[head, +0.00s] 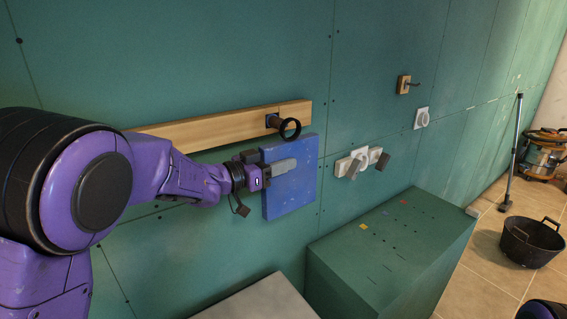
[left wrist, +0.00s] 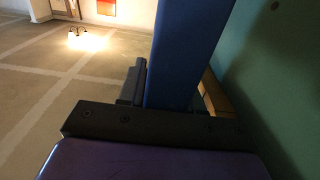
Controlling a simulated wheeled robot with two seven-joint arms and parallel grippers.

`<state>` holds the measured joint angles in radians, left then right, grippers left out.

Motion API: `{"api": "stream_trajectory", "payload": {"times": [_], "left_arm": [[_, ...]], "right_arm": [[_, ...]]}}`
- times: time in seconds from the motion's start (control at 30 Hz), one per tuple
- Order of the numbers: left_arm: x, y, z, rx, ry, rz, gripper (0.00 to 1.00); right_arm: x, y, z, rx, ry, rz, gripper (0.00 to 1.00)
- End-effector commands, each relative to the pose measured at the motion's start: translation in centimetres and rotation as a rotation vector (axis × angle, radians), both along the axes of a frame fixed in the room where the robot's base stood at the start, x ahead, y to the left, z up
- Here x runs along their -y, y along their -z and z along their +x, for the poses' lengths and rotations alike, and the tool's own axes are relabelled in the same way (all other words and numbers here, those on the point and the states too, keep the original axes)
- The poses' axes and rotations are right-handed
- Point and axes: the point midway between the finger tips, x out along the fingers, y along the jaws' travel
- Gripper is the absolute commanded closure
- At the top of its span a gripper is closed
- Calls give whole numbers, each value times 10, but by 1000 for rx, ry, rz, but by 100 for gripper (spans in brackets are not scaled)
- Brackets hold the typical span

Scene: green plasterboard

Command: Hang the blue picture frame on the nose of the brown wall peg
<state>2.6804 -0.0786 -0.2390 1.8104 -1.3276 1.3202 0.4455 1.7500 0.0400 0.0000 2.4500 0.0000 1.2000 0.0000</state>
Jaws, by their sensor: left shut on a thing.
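The blue picture frame (head: 304,190) is a flat blue slab, upright in front of the green wall. My left gripper (head: 283,167) is shut on its left side, with one finger across the front face. In the left wrist view the frame (left wrist: 187,55) stands edge-on in the jaws, the wall to its right. A small brown block with a dark nose (head: 404,84) is on the wall, up and to the right of the frame, apart from it. My right gripper is not in view.
White wall fittings (head: 350,164) (head: 421,118) sit to the right. A green box (head: 390,250) stands below. A black tub (head: 531,241) is on the floor.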

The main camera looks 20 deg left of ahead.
Motion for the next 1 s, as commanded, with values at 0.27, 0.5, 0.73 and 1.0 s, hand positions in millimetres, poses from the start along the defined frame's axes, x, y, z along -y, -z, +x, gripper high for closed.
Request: {"api": "stream_trajectory", "payload": {"times": [0.27, 0.5, 0.73, 1.0], "left_arm": [[-10, -2, 9, 2, 1, -2, 100], [-20, -2, 16, 2, 0, -2, 100], [-25, -1, 20, 2, 0, 0, 100], [-25, -1, 20, 2, 0, 0, 100]], "right_arm": [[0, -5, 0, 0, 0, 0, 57], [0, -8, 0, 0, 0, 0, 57], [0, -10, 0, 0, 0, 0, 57], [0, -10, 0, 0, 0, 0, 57]]}}
